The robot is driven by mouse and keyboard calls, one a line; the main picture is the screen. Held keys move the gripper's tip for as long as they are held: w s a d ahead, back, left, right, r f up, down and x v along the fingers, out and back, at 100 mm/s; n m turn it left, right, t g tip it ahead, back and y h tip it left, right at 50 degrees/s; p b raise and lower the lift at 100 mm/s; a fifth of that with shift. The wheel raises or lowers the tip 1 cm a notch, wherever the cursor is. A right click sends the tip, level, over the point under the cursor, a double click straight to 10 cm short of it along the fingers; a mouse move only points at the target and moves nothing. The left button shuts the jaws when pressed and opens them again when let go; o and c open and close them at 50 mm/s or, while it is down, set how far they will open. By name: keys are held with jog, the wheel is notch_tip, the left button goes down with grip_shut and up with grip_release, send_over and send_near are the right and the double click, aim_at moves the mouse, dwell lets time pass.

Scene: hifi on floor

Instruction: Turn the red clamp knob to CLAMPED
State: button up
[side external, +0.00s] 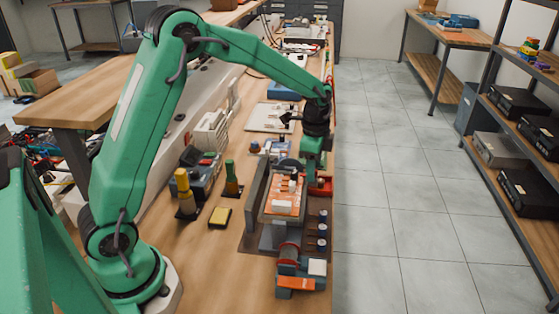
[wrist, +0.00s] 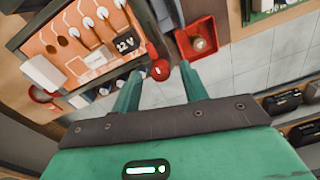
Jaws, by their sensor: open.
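In the wrist view a small round red knob (wrist: 159,71) with a white mark sits at the corner of the fixture holding an orange board (wrist: 75,50). My gripper (wrist: 160,72) is open, with one green finger on each side of the knob; I cannot tell whether either finger touches it. In the side view my gripper (side external: 313,172) points down at the far right end of the fixture (side external: 258,200), by the orange board (side external: 285,200). The knob cannot be picked out there, and no CLAMPED lettering is readable.
A red tray (wrist: 202,40) lies close beside the right finger in the wrist view. A black "12 V" label (wrist: 126,44) and several white-tipped parts are on the board.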

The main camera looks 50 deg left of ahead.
jog(key=shift+s+r, duration=0.1)
jog(key=shift+r, duration=3.7)
jog(key=s+r+n+t, duration=0.2)
jog(key=s+r+n, duration=0.3)
jog(key=s+r, duration=0.5)
jog(key=s+f+n+t, duration=0.1)
jog(key=s+n, duration=0.2)
jog(key=s, duration=0.5)
jog(key=s+d+f+n+t, duration=0.1)
jog(key=s+f+n+t, duration=0.1)
jog(key=s, duration=0.6)
jog(key=shift+d+f+n, duration=0.15)
jog(key=shift+n, duration=0.55)
